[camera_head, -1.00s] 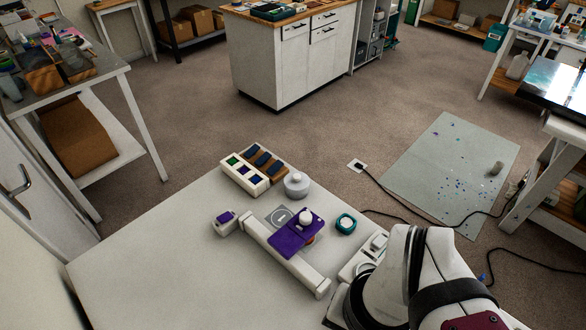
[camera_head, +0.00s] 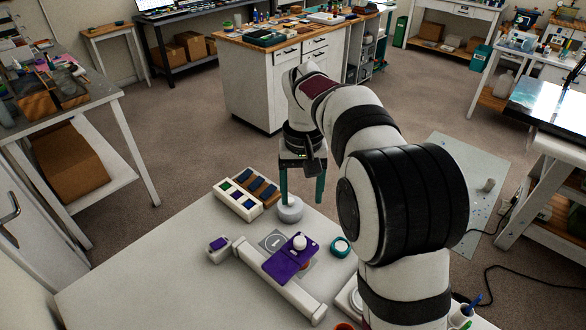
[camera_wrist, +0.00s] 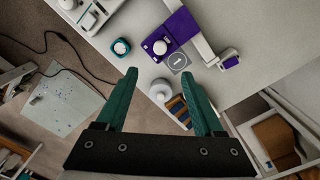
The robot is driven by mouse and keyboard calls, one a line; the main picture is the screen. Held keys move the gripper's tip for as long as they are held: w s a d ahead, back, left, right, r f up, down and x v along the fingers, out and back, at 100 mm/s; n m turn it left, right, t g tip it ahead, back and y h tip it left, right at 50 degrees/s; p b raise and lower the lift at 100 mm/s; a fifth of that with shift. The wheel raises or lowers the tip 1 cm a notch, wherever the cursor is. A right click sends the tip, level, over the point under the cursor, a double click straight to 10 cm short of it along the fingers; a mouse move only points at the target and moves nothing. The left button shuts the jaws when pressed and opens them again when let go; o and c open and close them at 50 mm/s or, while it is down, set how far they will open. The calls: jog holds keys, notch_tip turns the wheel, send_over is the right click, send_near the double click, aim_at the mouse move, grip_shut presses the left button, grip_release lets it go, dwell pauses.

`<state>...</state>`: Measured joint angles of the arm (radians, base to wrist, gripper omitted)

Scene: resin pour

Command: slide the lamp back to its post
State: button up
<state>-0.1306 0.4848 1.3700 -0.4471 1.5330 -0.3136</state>
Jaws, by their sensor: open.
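The lamp appears to be the purple plate with a white knob (camera_head: 284,266), which sits across a white rail (camera_head: 300,296) on the table. It also shows in the wrist view (camera_wrist: 180,28). A small white block with a purple top (camera_head: 219,248) stands by the rail's far left end; I cannot tell if it is the post. A grey square with a round mark (camera_head: 272,241) lies beside the plate. My gripper (camera_head: 302,198) points down with green fingers apart, empty, near a grey lidded pot (camera_head: 290,211). In the wrist view my gripper (camera_wrist: 160,80) is clear of the lamp.
A white tray (camera_head: 232,206) with coloured squares and a brown rack (camera_head: 262,187) stand behind the rail. A teal round item (camera_head: 340,246) sits right of the lamp. The table's left and front are bare. My arm hides part of the right side.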

aim_at(300, 240)
jog(key=f, duration=1.6)
jog(key=shift+w, duration=0.25)
grip_shut()
jog(key=shift+a+r, duration=0.1)
dwell(0.3)
